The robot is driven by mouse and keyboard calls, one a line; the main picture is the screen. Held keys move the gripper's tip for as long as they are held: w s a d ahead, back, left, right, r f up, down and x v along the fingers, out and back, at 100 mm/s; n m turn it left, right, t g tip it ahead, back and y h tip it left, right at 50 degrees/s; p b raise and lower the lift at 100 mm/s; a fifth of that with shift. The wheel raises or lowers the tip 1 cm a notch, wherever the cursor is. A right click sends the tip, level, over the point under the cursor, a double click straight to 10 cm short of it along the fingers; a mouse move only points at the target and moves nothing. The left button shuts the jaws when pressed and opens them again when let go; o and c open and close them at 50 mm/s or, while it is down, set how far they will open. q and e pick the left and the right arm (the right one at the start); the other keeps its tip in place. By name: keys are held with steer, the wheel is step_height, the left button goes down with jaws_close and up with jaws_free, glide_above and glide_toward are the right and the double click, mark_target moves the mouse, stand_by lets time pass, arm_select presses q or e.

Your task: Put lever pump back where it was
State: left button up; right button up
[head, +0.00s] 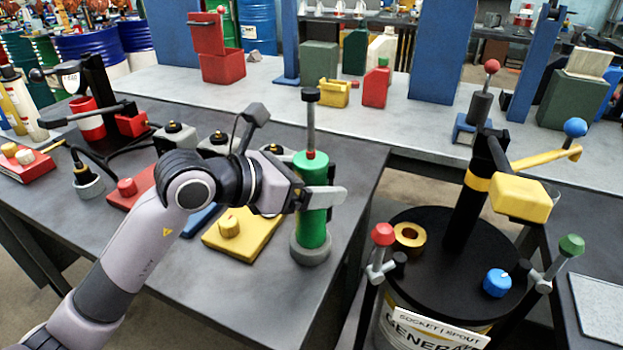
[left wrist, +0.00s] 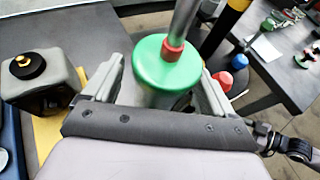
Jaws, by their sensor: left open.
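A green pump (head: 312,229) with an upright grey rod, a red collar and a dark grip stands upright in a round grey base (head: 310,250) at the right edge of the near table. My left gripper (head: 314,197) is open, with its fingers on either side of the green body. The left wrist view shows the green top (left wrist: 168,63) between the two fingers; contact with them cannot be told. Another pump, black with a yellow band and a yellow lever (head: 521,197), stands upright on the drum at the right. My right gripper is not in view.
The black drum top (head: 440,262) holds a brass ring (head: 409,237), a blue cap (head: 497,283) and valves with coloured knobs. A yellow block (head: 243,233) lies left of the green pump.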

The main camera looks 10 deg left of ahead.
arm_select(q)
steer(key=b+v, duration=0.2)
steer(key=v, duration=1)
steer(key=shift+r, duration=0.1)
